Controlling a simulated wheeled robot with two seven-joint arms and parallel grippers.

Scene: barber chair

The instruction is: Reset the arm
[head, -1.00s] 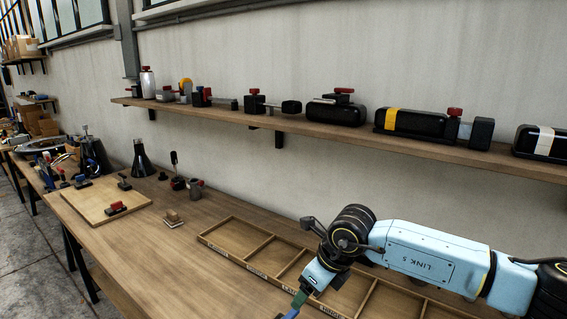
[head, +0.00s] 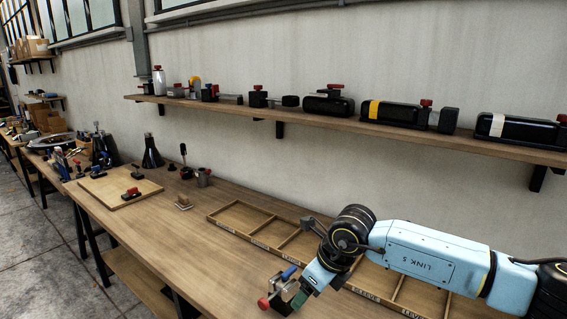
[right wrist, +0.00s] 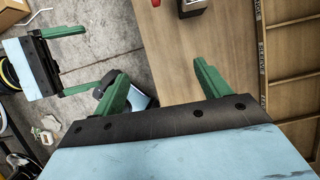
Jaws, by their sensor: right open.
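My right arm comes in from the right in the head view, with its gripper (head: 298,299) low over the front of the workbench. In the right wrist view its two green fingers (right wrist: 162,85) are spread with nothing between them. A small device with a red knob and a blue lever (head: 276,291) shows beside this gripper; whether they touch is unclear. Part of it, a grey block (right wrist: 191,7), shows at the top of the wrist view. My left gripper (right wrist: 80,60) appears at the upper left of the wrist view, fingers apart and empty, over the floor.
A wooden divided tray (head: 246,231) lies along the bench's back, partly under my right arm. A board (head: 115,193) with a red-handled tool, a dark flask (head: 151,153) and small parts stand farther left. A wall shelf (head: 330,123) holds several black devices. The bench's middle is clear.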

